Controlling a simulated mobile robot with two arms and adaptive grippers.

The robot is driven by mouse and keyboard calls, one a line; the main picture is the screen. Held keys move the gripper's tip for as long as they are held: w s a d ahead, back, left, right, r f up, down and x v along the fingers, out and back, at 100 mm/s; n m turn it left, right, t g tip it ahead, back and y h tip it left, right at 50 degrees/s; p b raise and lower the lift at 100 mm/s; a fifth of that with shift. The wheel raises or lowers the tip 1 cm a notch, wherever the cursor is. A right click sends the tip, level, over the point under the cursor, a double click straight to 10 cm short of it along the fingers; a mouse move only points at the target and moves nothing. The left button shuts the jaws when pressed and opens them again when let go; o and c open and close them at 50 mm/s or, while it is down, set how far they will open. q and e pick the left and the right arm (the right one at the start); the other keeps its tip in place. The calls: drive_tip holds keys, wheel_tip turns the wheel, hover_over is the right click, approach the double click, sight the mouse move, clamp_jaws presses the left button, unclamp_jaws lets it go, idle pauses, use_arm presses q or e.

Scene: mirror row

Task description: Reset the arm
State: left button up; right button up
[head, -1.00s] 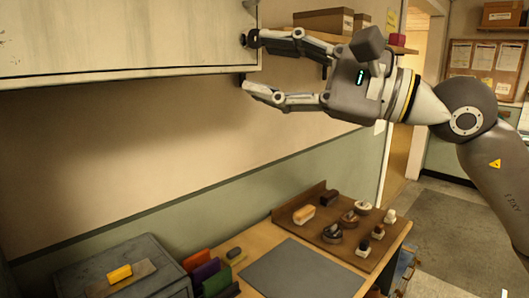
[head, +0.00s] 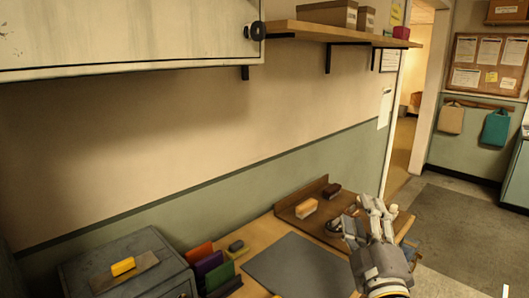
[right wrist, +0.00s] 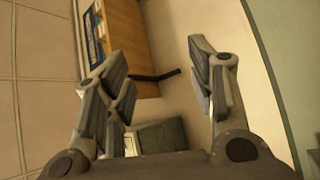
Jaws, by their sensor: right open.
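My right gripper (head: 370,217) is at the lower right of the head view, in front of the brown wooden tray (head: 288,212) on the table. It is open and empty, with its fingers pointing up and away. In the right wrist view its two fingers (right wrist: 158,75) stand apart with nothing between them. It hides part of the tray and some of the items there. My left gripper is not in view.
A wall cabinet (head: 120,35) with a dark knob (head: 257,30) hangs at upper left, beside a shelf (head: 340,35) with boxes. Below are a grey mat (head: 290,265), upright coloured items (head: 208,268) and a grey box (head: 80,275) bearing a yellow block (head: 123,266). Open floor lies right.

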drive_tip(key=s+d+f+m+g, duration=0.2)
drive_tip(key=s+f+m+g, duration=0.25)
drive_tip(key=f, duration=0.75)
drive_tip(key=s+d+f+m+g, duration=0.1)
drive_tip(key=s+f+m+g, duration=0.3)
drive_tip(key=f, duration=0.8)
drive_tip(key=s+a+f+m+g+y, duration=0.1)
drive_tip(key=s+f+g, duration=0.45)
drive_tip(key=s, duration=0.45)
drive_tip(key=s+a+f+m+g, duration=0.15)
drive_tip(key=s+f+g, duration=0.25)
drive_tip(key=s+f, duration=0.45)
drive_tip(key=s+f+g, duration=0.1)
drive_tip(key=s+f, duration=0.2)
drive_tip(key=f, duration=1.1)
drive_tip(key=s+f, duration=0.2)
drive_tip(key=f, duration=1.1)
drive_tip(key=s+d+f, duration=0.1)
drive_tip(key=s+f, duration=0.6)
drive_tip(key=s, duration=0.1)
drive_tip(key=s+d+f+g, duration=0.1)
drive_tip(key=s+d+f, duration=0.1)
drive_tip(key=s+f, duration=0.5)
drive_tip(key=shift+s+d+f, duration=0.25)
drive_tip(key=shift+s, duration=0.3)
